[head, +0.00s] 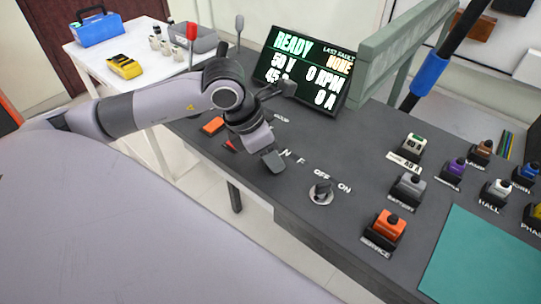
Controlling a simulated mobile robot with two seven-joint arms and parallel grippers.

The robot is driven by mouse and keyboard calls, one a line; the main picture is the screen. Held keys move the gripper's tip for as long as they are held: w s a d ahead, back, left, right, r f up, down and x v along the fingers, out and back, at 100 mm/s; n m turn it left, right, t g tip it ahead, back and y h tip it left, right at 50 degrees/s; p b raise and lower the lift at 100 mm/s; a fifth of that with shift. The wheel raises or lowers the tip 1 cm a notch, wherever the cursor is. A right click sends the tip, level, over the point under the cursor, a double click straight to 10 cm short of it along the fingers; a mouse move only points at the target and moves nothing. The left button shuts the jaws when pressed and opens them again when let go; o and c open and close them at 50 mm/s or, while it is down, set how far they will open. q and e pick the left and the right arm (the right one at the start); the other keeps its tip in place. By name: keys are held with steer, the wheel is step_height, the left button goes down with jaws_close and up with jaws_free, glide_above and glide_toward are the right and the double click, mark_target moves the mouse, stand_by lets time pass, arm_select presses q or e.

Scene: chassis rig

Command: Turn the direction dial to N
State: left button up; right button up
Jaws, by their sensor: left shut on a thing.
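The direction dial's letters N and F (294,157) show on the dark console just right of my left gripper (272,160). My left gripper reaches down to the console there and is shut on the dial, which it hides. I cannot see which letter the dial points to. My right gripper is not in view.
A key switch (320,193) marked OFF and ON is close to the right of my left gripper. A display (303,70) reading READY stands behind it. An orange block (389,225) and several other plugs stand further right, near a teal mat (485,262).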

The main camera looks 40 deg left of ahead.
arm_select(q)
steer(key=shift+d+f+n+t+y+b, duration=0.15)
steer(key=shift+n+t+y+b, duration=0.25)
steer(key=shift+n, duration=0.5)
steer(key=shift+n+y+b, duration=0.3)
steer(key=shift+n+b, duration=0.4)
steer(key=shift+n, duration=0.4)
steer(key=shift+n+y+b, duration=0.4)
steer(key=shift+n, duration=0.5)
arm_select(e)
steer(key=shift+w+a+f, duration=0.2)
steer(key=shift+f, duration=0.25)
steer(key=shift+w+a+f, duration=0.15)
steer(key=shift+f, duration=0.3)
arm_select(q)
steer(key=o, duration=1.1)
steer(key=shift+c, duration=0.2)
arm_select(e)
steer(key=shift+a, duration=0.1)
arm_select(q)
steer(key=v, duration=0.6)
steer(key=shift+s+r, duration=0.1)
steer(key=shift+r, duration=0.2)
steer(key=shift+s+r, duration=0.25)
steer(key=shift+r, duration=0.15)
